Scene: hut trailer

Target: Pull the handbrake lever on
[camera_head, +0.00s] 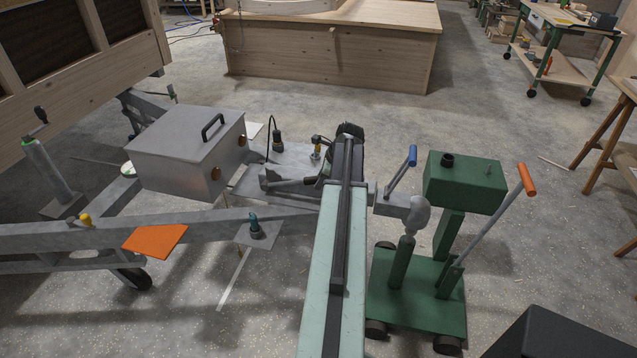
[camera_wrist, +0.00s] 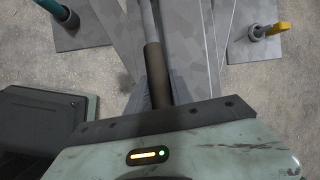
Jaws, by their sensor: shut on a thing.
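In the wrist view the handbrake lever (camera_wrist: 157,72) is a grey rod with a dark brown grip, running up from between my jaws. My gripper (camera_wrist: 160,92) is shut on the grip, with one grey finger on each side of it. The lower end of the grip is hidden by my gripper body. In the head view my gripper (camera_head: 347,142) is above the trailer drawbar, at the far end of my pale green arm.
A metal box (camera_head: 185,150) stands on the drawbar to the left. A blue-handled lever (camera_head: 402,170) is on the coupling at right, beside a green wheeled trolley (camera_head: 416,290) with an orange-tipped handle. Teal (camera_head: 255,226) and yellow (camera_head: 316,149) handles rise from plates.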

